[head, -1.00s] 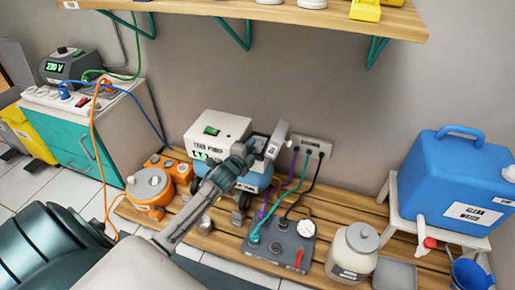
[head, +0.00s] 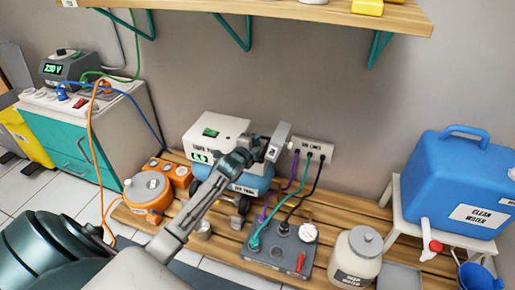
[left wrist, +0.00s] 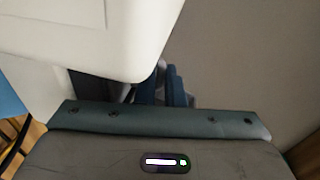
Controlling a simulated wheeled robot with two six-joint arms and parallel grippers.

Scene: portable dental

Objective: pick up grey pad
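A flat grey square piece (head: 399,277), which looks like the grey pad, lies on the slatted wooden bench, right of the white jar and in front of the white stand. My left arm reaches up from the lower left. Its gripper (head: 277,142) is above the bench by the white pump box, up and to the left of the grey piece and well apart from it. Its fingers are too small to read in the head view. In the left wrist view a large white shape covers the upper left, and the fingers are mostly hidden. My right gripper is not in view.
The grey control box (head: 277,252) with hoses and the white jar (head: 355,256) stand on the bench. The blue water tank (head: 458,180) sits on the white stand (head: 397,215) at right. The wall socket strip (head: 313,148) is behind my gripper. A wooden shelf (head: 300,12) hangs above.

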